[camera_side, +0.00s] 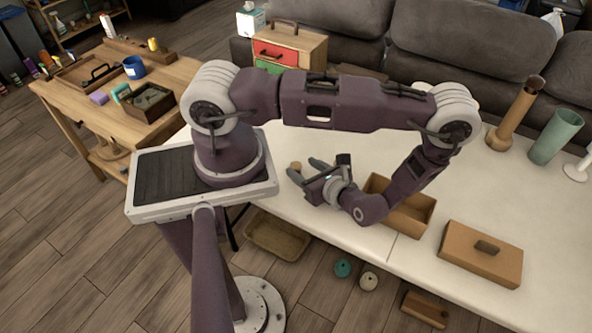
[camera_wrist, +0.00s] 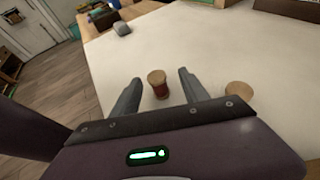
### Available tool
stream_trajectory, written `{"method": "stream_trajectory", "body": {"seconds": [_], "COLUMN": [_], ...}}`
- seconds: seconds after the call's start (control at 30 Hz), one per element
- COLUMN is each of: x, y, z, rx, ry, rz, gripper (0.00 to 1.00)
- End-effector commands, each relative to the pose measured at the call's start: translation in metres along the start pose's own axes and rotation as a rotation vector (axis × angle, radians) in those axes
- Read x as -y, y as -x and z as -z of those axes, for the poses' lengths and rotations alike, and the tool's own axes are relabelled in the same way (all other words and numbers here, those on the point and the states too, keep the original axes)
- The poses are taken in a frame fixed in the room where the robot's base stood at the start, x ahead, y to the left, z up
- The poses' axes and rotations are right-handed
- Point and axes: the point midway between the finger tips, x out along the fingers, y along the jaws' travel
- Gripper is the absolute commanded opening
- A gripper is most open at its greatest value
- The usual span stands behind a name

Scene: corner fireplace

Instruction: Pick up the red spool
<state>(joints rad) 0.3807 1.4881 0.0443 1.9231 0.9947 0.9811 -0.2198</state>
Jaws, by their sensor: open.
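The red spool (camera_wrist: 159,90) stands upright on the white table in the wrist view, with a tan wooden top and a dark red middle. My gripper (camera_wrist: 158,79) is open, with one grey finger on each side of the spool in that picture. A gap shows on both sides, and nothing is held. In the side view my gripper (camera_side: 304,169) is low over the table, tilted, with its fingers pointing up-left. A small tan piece (camera_side: 296,166) shows between its fingertips there; its red part cannot be made out.
A round tan wooden piece (camera_wrist: 239,90) lies right of my fingers, partly hidden by my gripper. A grey block (camera_wrist: 122,28) sits farther off. An open wooden box (camera_side: 412,214) and a lidded box (camera_side: 481,262) stand on the table to the right. The tabletop beyond the spool is mostly clear.

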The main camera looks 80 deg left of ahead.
Motion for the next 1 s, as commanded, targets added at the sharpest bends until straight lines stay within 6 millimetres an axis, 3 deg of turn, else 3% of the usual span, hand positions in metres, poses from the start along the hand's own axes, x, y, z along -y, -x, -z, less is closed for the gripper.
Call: {"method": "stream_trajectory", "body": {"seconds": [0.4, 0.67, 0.93, 1.0], "x": [-0.006, -0.006, -0.006, -0.006], "y": [-0.065, -0.07, -0.07, -0.07], "z": [0.007, 0.007, 0.007, 0.007], "rx": [0.004, 0.001, 0.001, 0.002], "ry": [-0.001, -0.002, -0.001, -0.001], "rz": [-0.004, -0.003, -0.003, -0.003], "gripper": [0.52, 0.52, 0.0, 0.0]}}
